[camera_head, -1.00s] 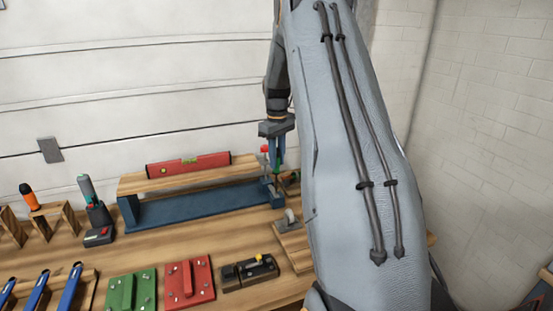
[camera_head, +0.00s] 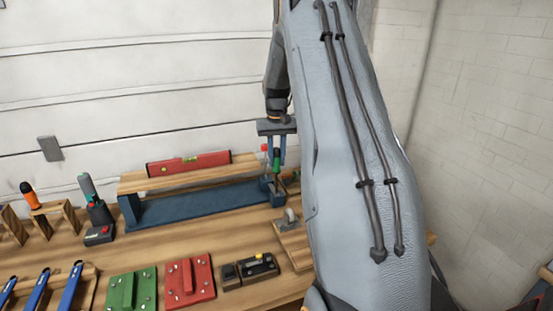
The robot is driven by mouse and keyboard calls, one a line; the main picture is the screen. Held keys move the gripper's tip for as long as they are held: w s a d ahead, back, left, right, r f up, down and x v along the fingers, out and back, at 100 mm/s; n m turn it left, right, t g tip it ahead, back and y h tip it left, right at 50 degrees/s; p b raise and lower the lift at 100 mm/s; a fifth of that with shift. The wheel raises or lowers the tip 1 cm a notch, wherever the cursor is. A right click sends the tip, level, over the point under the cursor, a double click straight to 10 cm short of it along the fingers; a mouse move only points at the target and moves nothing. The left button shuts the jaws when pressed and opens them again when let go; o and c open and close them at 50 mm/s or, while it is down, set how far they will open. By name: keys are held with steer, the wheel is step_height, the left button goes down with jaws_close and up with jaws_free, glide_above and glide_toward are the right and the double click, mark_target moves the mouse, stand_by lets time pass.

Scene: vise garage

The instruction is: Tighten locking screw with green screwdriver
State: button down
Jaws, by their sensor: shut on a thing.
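My gripper (camera_head: 277,152) points down at the right end of the wooden shelf, its blue fingers around the upper part of the green screwdriver (camera_head: 277,159). It is shut on the green handle. The handle is upright, above a small blue block (camera_head: 269,187). The screwdriver's shaft and tip are too small to make out. I cannot single out the locking screw; my arm hides much of the area to the right.
A red level (camera_head: 189,164) lies on the wooden shelf (camera_head: 135,184). A red-tipped item (camera_head: 265,148) stands close to the gripper's left. Green (camera_head: 131,291) and red (camera_head: 189,283) blocks and a black fixture (camera_head: 258,266) lie in front. A grey hook fixture (camera_head: 290,217) stands near my arm.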

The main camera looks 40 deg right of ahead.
mark_target(277, 149)
steer(key=shift+r+p, duration=1.75)
steer(key=shift+r, duration=1.7)
